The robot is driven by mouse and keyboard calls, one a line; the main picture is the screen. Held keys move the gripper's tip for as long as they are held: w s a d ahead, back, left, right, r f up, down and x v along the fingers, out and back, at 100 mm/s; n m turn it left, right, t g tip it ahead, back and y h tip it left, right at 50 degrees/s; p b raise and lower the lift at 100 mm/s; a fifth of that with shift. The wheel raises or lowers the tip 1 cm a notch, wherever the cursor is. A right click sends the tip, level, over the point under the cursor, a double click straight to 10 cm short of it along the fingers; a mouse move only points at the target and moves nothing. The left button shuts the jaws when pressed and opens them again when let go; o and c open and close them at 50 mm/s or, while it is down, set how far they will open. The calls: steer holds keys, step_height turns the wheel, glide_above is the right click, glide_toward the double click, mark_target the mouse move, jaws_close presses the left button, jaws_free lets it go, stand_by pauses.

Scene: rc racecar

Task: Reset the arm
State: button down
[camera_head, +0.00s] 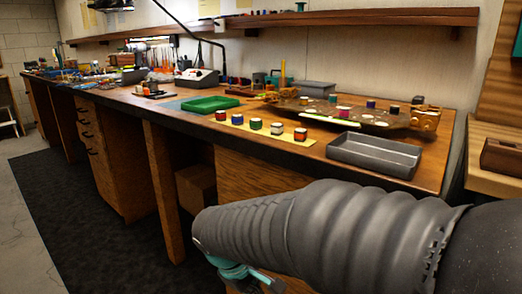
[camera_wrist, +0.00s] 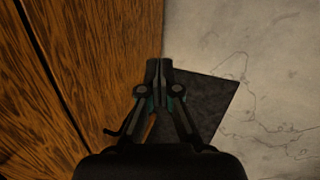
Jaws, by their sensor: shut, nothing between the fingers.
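My gripper (camera_wrist: 159,76) shows in the wrist view with its two dark fingers together, shut and empty. It points down past a brown wooden surface toward the floor. In the head view my arm, in a grey ribbed sleeve, crosses the lower right in front of the workbench (camera_head: 270,160). A teal part of my arm's end shows under the sleeve's left end; the fingertips are hidden there.
The bench holds a grey tray (camera_head: 375,154), a green tray (camera_head: 210,104), a yellow strip (camera_head: 262,140) with several coloured cylinders, and a brown car chassis (camera_head: 345,114). A dark mat (camera_head: 90,220) and pale concrete floor (camera_wrist: 275,70) lie in front, clear.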

steer(key=s+d+r+m+t+y, duration=0.1)
steer(key=s+d+r+m, duration=0.3)
steer(key=d, duration=0.4)
steer(key=s+d+r+m+t+y, duration=0.2)
steer(key=s+d+r+m, duration=0.2)
steer(key=s+d+m, duration=0.3)
steer(key=shift+s+d, duration=0.5)
steer(key=shift+d, duration=0.6)
